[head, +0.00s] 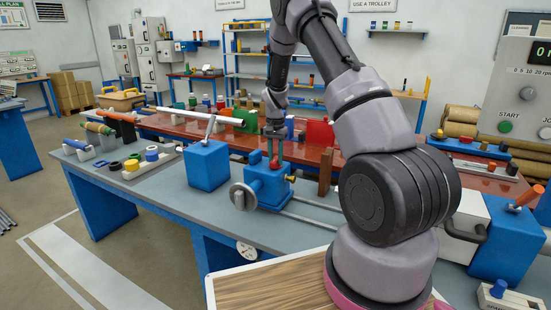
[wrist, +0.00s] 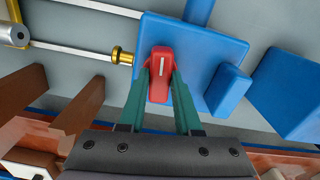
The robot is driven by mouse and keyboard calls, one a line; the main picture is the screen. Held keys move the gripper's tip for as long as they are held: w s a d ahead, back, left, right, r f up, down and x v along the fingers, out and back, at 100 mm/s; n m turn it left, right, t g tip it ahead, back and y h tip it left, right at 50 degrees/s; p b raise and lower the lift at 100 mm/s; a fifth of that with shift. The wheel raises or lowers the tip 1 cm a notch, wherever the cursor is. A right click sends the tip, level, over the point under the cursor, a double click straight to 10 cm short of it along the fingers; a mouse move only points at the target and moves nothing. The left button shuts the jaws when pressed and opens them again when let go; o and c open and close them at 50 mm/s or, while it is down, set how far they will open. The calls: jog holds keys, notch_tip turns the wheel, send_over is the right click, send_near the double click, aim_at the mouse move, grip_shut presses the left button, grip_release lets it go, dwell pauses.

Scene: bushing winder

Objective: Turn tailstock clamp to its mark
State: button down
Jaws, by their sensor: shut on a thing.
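The tailstock clamp is a red lever (wrist: 160,68) with a white line along its top, on top of the blue tailstock (wrist: 215,48). The red also shows in the head view (head: 274,164), at the top of the tailstock (head: 266,190). My gripper (wrist: 160,88) points down, its two green fingers on either side of the red lever and shut on it. In the head view my gripper (head: 275,150) stands over the tailstock. In the wrist view the white line runs nearly up and down the picture. I cannot make out a separate mark on the tailstock.
A brass knob (wrist: 122,55) sticks out of the tailstock's side. A round handwheel (head: 243,196) is at its front, and steel rails (head: 312,220) run to the right. A blue block with a lever (head: 207,165) stands to the left. Brown wooden uprights (wrist: 88,108) are nearby.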

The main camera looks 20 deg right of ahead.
aim_at(275, 159)
jog(key=shift+m, duration=0.7)
jog(key=c, duration=0.6)
grip_release()
notch_tip(275, 159, up, 11)
dwell(0.3)
